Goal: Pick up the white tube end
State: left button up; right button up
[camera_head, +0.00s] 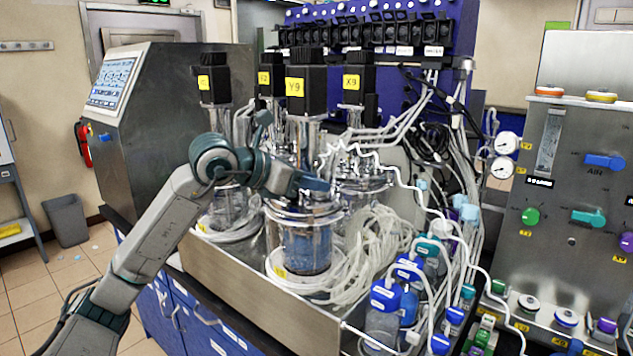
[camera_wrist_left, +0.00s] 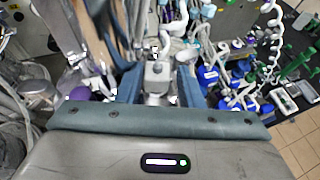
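My left gripper (camera_head: 318,184) reaches in from the left at the middle glass vessel (camera_head: 306,245) labelled Y9, around its upper part. In the left wrist view, the two blue-grey fingers of my left gripper (camera_wrist_left: 158,84) stand apart. A small grey-white fitting (camera_wrist_left: 158,70) shows between them, with no clear grip on it. A thin white tube (camera_head: 400,182) runs from near the fingertips to the right and down past the bottles. White tubing (camera_wrist_left: 182,42) also shows just beyond the fingers in the wrist view. I cannot tell which piece is its loose end. My right gripper is out of view.
More vessels with black motor heads (camera_head: 357,80) crowd around the gripper. Coiled tubing (camera_head: 375,255) and blue-capped bottles (camera_head: 384,296) stand at the right of the steel tray (camera_head: 240,290). A valve panel (camera_head: 575,200) is farther right; a screen console (camera_head: 150,120) is at left.

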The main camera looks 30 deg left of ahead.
pick_arm(q)
jog(key=shift+w+d+f, duration=0.1)
jog(key=shift+w+f, duration=0.05)
jog(key=shift+w, duration=0.05)
jog(key=shift+p+x, duration=0.3)
jog(key=shift+x, duration=0.95)
jog(key=shift+s+a, duration=0.1)
jog(key=shift+a, duration=0.15)
jog(key=c, duration=0.7)
jog(key=shift+c, duration=0.2)
jog(key=shift+r, duration=0.2)
